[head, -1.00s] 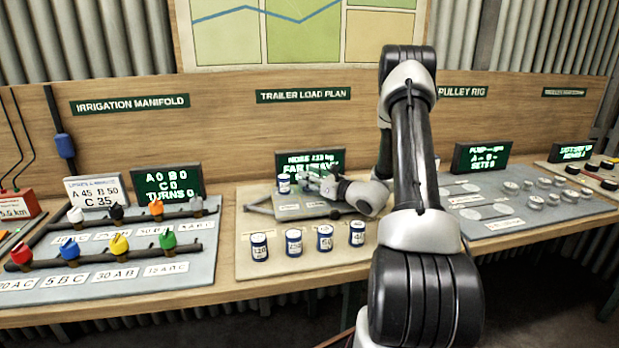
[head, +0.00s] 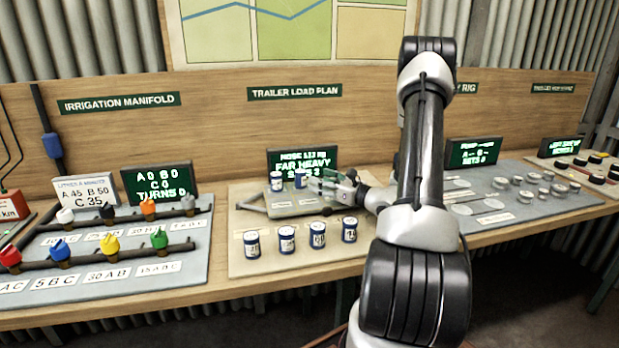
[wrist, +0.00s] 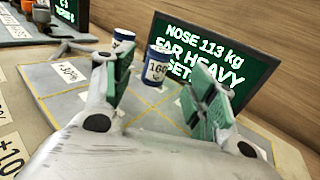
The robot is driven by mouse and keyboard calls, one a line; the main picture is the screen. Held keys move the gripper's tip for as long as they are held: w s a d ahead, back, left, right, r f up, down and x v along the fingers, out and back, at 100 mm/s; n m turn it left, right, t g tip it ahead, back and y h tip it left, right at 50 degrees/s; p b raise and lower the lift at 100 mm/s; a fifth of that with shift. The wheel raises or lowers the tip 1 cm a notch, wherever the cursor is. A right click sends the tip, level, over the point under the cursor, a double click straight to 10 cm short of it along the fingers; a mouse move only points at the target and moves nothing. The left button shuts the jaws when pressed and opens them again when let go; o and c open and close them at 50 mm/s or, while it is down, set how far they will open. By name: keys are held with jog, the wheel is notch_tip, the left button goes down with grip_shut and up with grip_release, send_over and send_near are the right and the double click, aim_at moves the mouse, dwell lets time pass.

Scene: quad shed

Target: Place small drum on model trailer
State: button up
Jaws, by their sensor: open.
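Two small blue-and-white drums stand upright on the grey model trailer (head: 283,210) at the back of its board: a left drum (head: 276,181) and a right drum (head: 300,178). The wrist view shows the right drum (wrist: 157,68), its label seeming to read 160, and the other drum (wrist: 123,40) partly behind a finger. My gripper (head: 322,186) is open just right of the right drum. In the wrist view its green-padded fingers (wrist: 163,92) are spread, with the right drum beyond the gap, seemingly clear of both pads. Several similar drums (head: 287,240) stand in a row in front of the trailer.
A lit green display (head: 302,160) stands close behind the trailer. The irrigation manifold (head: 110,250) with coloured valves is to the left. The pulley rig board (head: 500,200) with loose discs is to the right.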

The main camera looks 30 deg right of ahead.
jog(key=shift+v, duration=1.5)
jog(key=s+a+r+n+g+y, duration=0.3)
jog(key=a+r+n, duration=0.15)
jog(key=a, duration=0.25)
jog(key=s+a+r+n+g+y, duration=0.25)
jog(key=a+n+g, duration=0.2)
jog(key=a, duration=0.35)
jog(key=s+a+r+n+g+h, duration=0.1)
jog(key=s+a+r+n+g, duration=0.1)
jog(key=s+a+n+g, duration=0.25)
jog(key=s+a+r+n+g+h, duration=0.1)
jog(key=s+a+r+n+g, duration=0.15)
jog(key=s+n, duration=0.45)
jog(key=s+d+r+n+t+h, duration=0.1)
jog(key=s+d+r+n+h, duration=0.2)
jog(key=s+d+n+h, duration=0.1)
jog(key=s+d+r+n+t+h, duration=0.1)
jog(key=s+d+r+n+h, duration=0.2)
jog(key=s+n, duration=0.4)
jog(key=s+d+h, duration=0.1)
jog(key=h, duration=0.1)
jog(key=shift+r+h, duration=0.25)
jog(key=shift+h, duration=0.1)
